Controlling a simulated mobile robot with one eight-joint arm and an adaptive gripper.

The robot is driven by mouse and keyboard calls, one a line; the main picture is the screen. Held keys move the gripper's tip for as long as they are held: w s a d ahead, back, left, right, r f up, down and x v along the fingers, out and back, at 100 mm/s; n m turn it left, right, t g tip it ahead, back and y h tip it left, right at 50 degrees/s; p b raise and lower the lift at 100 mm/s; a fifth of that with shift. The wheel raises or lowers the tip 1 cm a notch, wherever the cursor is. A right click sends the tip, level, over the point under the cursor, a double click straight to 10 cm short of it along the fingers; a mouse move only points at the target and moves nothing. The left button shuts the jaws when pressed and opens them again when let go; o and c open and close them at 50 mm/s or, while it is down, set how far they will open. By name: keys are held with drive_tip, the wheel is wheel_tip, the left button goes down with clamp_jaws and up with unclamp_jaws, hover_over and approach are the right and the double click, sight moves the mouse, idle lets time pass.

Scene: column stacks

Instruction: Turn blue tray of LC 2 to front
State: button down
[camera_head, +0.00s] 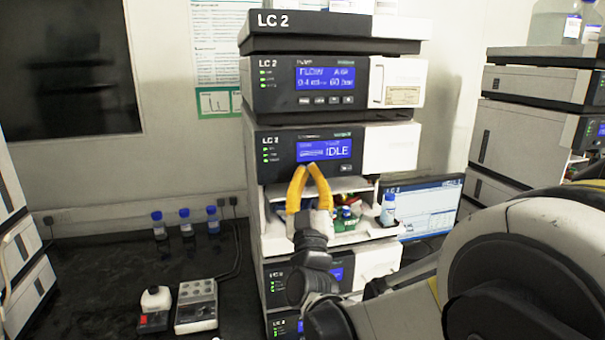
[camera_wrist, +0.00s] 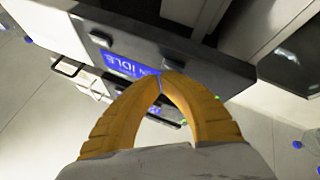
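The LC 2 stack (camera_head: 258,205) stands in the middle of the head view, with an open compartment below the module whose display reads IDLE (camera_head: 323,149). Inside the compartment are small green (camera_head: 343,225), red and blue pieces. They are partly hidden by my gripper, and I cannot make out a separate blue tray or which way it faces. My gripper (camera_head: 308,167) has yellow fingers pointing up in front of the IDLE module's lower edge. In the wrist view its fingertips (camera_wrist: 160,75) meet with nothing visible between them, and the blue display (camera_wrist: 125,65) lies beyond.
A blue-capped bottle (camera_head: 388,209) stands at the compartment's right side. A monitor (camera_head: 432,207) is behind it. Several blue-capped bottles (camera_head: 185,222) and a grey box (camera_head: 197,305) stand on the dark bench at left. Other instrument stacks flank both sides.

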drive_tip(key=shift+w+a, duration=0.1)
drive_tip(key=shift+w, duration=0.3)
idle(0.5)
drive_tip(key=shift+s, duration=0.15)
drive_tip(key=shift+s+d, duration=0.25)
drive_tip(key=shift+s, duration=0.45)
drive_tip(key=shift+s+d, duration=0.2)
drive_tip(key=shift+s, duration=0.6)
drive_tip(key=shift+s+d, duration=0.25)
drive_tip(key=shift+s, duration=0.55)
drive_tip(key=shift+s+d, duration=0.2)
drive_tip(key=shift+s, duration=0.6)
